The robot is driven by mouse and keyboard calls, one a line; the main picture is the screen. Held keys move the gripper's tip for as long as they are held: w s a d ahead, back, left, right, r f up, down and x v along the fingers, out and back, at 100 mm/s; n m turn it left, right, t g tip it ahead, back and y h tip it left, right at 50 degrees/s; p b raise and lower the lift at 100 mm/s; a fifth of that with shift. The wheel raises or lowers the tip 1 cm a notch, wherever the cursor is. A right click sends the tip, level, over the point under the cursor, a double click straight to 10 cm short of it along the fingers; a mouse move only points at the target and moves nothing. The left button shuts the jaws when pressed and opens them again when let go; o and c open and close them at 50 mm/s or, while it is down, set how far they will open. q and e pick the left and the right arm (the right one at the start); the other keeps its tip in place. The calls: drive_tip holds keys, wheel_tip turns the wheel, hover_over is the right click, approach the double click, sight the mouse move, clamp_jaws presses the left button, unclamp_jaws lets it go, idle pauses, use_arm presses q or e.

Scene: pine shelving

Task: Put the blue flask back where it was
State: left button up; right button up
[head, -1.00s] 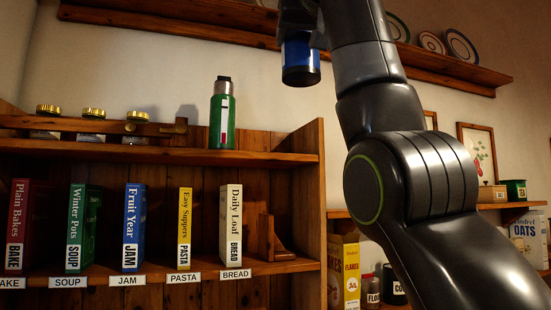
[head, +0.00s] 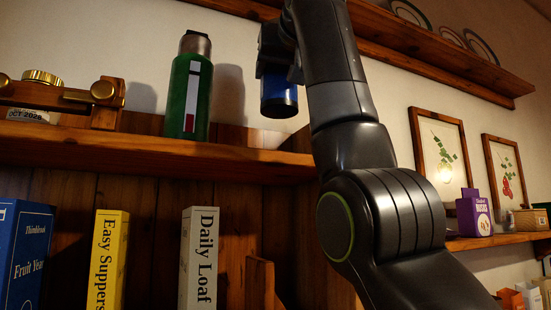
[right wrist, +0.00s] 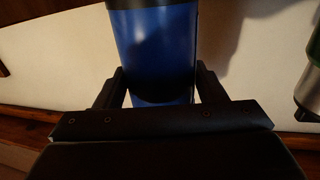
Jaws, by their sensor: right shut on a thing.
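The blue flask (head: 279,97) hangs in my right gripper (head: 277,62), in front of the wall and above the shelf top, right of the green flask. My right gripper is shut on it; the arm hides part of the hold in the head view. In the right wrist view the blue flask (right wrist: 155,50) stands between the two fingers (right wrist: 158,92). The green flask (head: 188,95) stands upright on the shelf top (head: 150,150). The shelf top just below the blue flask looks bare. My left gripper is not in view.
A wooden rack with a brass-lidded jar (head: 42,78) stands left of the green flask. Books, including Daily Loaf (head: 199,258), stand on the shelf below. An upper plate shelf (head: 440,60) runs overhead. Framed pictures (head: 440,150) hang at the right.

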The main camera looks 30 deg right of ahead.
sight(282, 107)
drive_tip(key=shift+s+a+f, duration=0.1)
drive_tip(key=shift+s+f, duration=0.35)
drive_tip(key=shift+f, duration=0.05)
drive_tip(key=f, duration=0.3)
drive_tip(key=shift+w+f, duration=0.25)
drive_tip(key=shift+f, duration=0.15)
drive_tip(key=shift+w+f, duration=0.1)
drive_tip(key=shift+f, duration=0.55)
drive_tip(key=shift+s+f, duration=0.3)
drive_tip(key=shift+f, duration=1)
drive_tip(key=shift+w+f, duration=0.25)
drive_tip(key=shift+f, duration=0.35)
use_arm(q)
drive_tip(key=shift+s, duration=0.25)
use_arm(e)
drive_tip(key=shift+s, duration=0.1)
drive_tip(key=shift+s+r, duration=0.1)
